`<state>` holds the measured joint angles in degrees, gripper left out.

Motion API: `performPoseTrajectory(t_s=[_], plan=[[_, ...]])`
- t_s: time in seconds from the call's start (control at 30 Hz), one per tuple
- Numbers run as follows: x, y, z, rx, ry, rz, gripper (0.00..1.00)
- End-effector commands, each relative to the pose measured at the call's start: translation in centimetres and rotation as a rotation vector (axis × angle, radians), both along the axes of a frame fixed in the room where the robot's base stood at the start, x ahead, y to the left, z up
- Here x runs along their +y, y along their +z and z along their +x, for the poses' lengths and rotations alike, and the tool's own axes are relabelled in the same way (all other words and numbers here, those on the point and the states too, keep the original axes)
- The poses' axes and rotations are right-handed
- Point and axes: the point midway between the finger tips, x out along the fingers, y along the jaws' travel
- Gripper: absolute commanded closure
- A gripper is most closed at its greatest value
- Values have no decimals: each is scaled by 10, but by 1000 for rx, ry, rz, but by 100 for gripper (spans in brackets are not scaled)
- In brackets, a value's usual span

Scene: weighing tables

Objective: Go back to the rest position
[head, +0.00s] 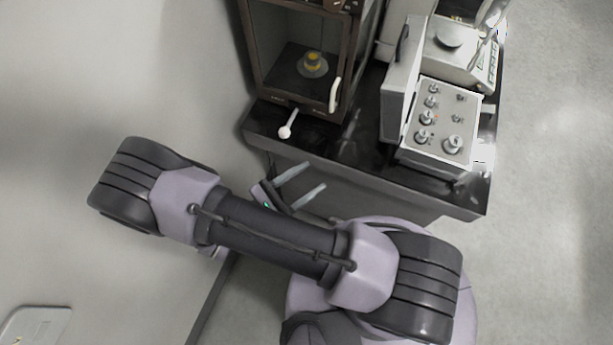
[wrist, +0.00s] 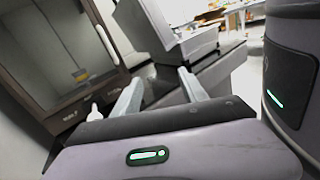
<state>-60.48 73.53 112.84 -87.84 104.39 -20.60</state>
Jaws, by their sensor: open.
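My gripper (head: 303,182) is open and empty, in front of the near edge of the dark weighing table (head: 350,168) in the head view. Its two pale fingers stand apart with nothing between them. In the wrist view my gripper (wrist: 160,88) also shows open, with the cabinet balance beyond it at the left. My arm stretches across the lower part of the head view.
A white-knobbed lever (head: 285,132) sticks out in front. Floor is clear at right.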

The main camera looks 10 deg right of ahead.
Motion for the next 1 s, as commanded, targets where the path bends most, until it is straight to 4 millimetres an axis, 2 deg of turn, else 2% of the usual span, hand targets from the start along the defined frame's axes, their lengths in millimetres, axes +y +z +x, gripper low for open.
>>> performPoseTrajectory(t_s=[0.23, 0.27, 0.37, 0.53, 0.7, 0.83, 1.0], plan=[[0, 2, 1, -4, -13, 12, 49], [-1, 6, 1, -10, -35, 31, 49], [-12, 36, 0, -65, -221, 185, 49], [-39, 104, -23, -276, -735, 660, 49], [-42, 161, -46, -604, -1172, 1189, 49], [-38, 206, -49, -916, -1394, 1593, 49], [-38, 252, -46, -1235, -1498, 1962, 49]])
